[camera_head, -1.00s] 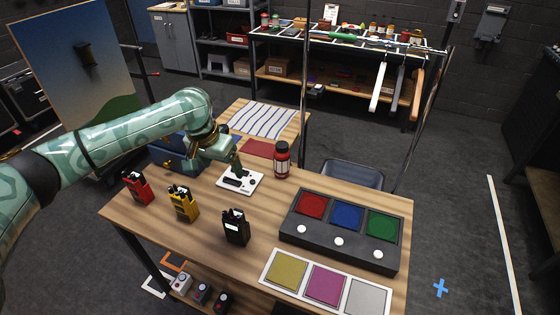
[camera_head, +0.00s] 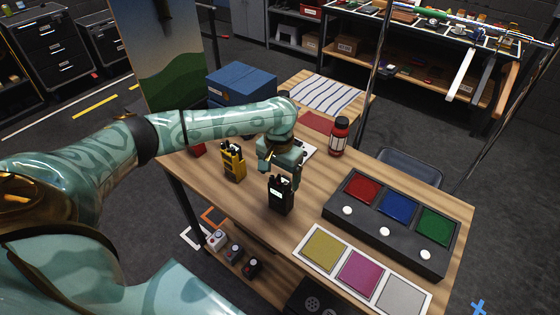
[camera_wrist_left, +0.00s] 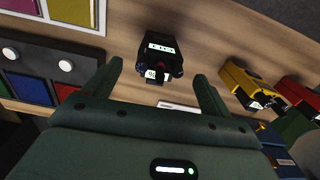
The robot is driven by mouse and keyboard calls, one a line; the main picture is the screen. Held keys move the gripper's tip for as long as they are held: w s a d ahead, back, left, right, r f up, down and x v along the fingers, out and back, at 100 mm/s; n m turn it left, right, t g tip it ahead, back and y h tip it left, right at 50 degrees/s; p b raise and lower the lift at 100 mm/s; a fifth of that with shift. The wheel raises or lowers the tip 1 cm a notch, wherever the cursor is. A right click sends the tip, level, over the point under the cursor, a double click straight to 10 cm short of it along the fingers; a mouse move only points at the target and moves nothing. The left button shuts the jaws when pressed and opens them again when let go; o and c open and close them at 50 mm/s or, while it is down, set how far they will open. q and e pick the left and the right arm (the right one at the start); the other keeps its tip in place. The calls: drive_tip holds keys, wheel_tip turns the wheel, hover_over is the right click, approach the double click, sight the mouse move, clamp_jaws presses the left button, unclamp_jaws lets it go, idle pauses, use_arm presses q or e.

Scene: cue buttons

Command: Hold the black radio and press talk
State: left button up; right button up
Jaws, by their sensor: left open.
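The black radio (camera_head: 280,195) stands upright on the wooden table, right of the yellow radio (camera_head: 232,161). It also shows in the left wrist view (camera_wrist_left: 161,52), ahead of the fingertips and between their lines. My left gripper (camera_head: 281,172) is just behind and above the black radio in the head view. Its two fingers (camera_wrist_left: 158,75) are apart with nothing between them. The red radio (camera_head: 199,150) is mostly hidden behind my left arm. I cannot make out a talk button on the black radio. My right gripper is not in view.
A dark button box (camera_head: 391,222) with red, blue and green pads stands to the right. A white board (camera_head: 309,246) with coloured squares lies at the front edge. A red bottle (camera_head: 339,137) stands behind. The yellow radio is close on the left.

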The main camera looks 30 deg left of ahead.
sight(279, 184)
use_arm(q)
wheel_tip(279, 184, down, 4)
drive_tip(key=shift+f+b, duration=0.25)
drive_tip(key=shift+b, duration=0.3)
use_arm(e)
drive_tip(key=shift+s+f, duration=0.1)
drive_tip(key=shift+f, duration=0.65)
use_arm(q)
drive_tip(key=c, duration=1.2)
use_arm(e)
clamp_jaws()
use_arm(q)
drive_tip(key=o, duration=1.2)
